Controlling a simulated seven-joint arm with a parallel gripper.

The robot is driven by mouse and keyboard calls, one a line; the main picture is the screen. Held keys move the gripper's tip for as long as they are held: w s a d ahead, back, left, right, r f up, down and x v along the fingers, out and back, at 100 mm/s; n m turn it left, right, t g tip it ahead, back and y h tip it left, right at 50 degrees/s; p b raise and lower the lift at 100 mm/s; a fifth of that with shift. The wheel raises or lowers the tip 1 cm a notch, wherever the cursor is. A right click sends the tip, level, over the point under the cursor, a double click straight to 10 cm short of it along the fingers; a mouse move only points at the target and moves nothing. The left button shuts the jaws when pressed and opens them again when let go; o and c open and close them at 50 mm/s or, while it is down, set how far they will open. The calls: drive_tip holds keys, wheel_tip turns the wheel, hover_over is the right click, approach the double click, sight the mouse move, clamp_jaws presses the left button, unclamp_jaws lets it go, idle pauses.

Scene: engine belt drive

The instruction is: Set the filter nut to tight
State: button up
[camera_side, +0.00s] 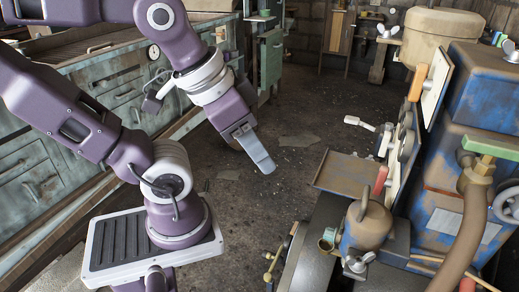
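My gripper (263,162) hangs in open air left of the engine, its grey fingers pointing down and slightly right. It touches nothing that I can see. The fingers overlap from this side, so any gap between them is hidden. Silver wing nuts show in several places: one at the foot (358,264) of a small tan canister (367,225), one at the top (388,31) beside a large tan round housing (441,36), and one at the right edge (511,50). I cannot tell which is the filter nut, or how tight any is.
The blue engine block (440,225) fills the right side, with a thick brown hose (462,235) in front. A brown tray (345,172) and a red handle (381,180) jut out near the canister. Green cabinets (110,85) line the left. The floor between is mostly clear.

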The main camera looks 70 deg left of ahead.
drive_tip(key=shift+w, duration=0.4)
drive_tip(key=shift+c, duration=0.3)
drive_tip(key=m+g+h, duration=0.1)
drive_tip(key=m, duration=0.1)
approach(359, 260)
drive_tip(key=x, duration=0.8)
drive_tip(key=shift+w, duration=0.1)
clamp_jaws()
